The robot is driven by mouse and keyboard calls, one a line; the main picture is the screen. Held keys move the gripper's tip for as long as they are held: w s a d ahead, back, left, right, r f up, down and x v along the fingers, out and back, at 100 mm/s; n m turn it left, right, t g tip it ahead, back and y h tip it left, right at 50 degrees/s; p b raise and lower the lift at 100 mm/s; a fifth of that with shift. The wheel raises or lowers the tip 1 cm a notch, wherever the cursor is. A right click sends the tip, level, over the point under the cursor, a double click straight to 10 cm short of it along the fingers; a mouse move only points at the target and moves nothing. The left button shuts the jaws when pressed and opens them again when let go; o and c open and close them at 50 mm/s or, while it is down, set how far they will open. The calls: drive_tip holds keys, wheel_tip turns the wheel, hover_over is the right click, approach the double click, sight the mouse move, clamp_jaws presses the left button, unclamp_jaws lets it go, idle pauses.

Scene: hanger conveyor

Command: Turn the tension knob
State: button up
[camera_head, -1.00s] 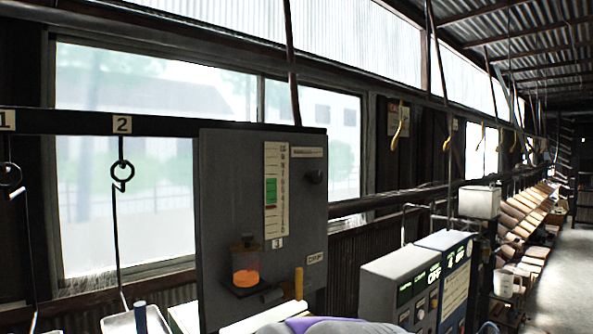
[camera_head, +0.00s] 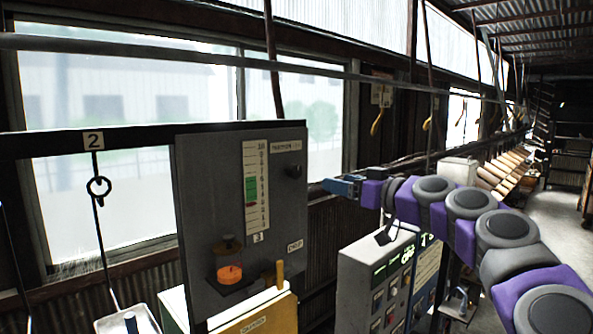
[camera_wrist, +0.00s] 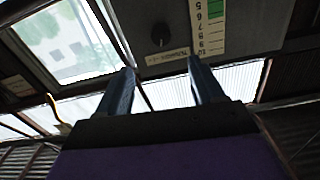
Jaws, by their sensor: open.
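The tension knob (camera_head: 293,171) is a small dark round knob at the upper right of the grey panel (camera_head: 205,200), under a small label plate. It also shows in the wrist view (camera_wrist: 160,35), beyond and between my fingers, with the panel upside down. My gripper (camera_head: 330,184) is at the right of the panel, a little right of and below the knob in the head view. In the wrist view its two blue fingers (camera_wrist: 156,82) are apart with nothing between them. The knob is not between the fingertips; a gap shows.
A scale with a green band (camera_head: 251,190) is left of the knob. An orange-filled oiler (camera_head: 229,272) and a yellow lever (camera_head: 280,273) are lower on the panel. Control boxes (camera_head: 365,270) stand below my arm. A hook with a tray (camera_head: 128,321) hangs at left.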

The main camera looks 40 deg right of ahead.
sight(298, 174)
drive_tip(key=w+p, duration=0.1)
drive_tip(key=w, duration=0.4)
drive_tip(key=w+p, duration=0.1)
drive_tip(key=w, duration=0.4)
drive_tip(key=w+a+p, duration=0.1)
drive_tip(key=w, duration=0.4)
drive_tip(key=shift+f, duration=0.1)
drive_tip(key=shift+w+a, duration=0.25)
drive_tip(key=shift+w, duration=0.25)
drive_tip(key=shift+d, duration=0.15)
drive_tip(key=shift+d, duration=0.1)
drive_tip(key=shift+c, duration=1.4)
drive_tip(key=c, duration=0.7)
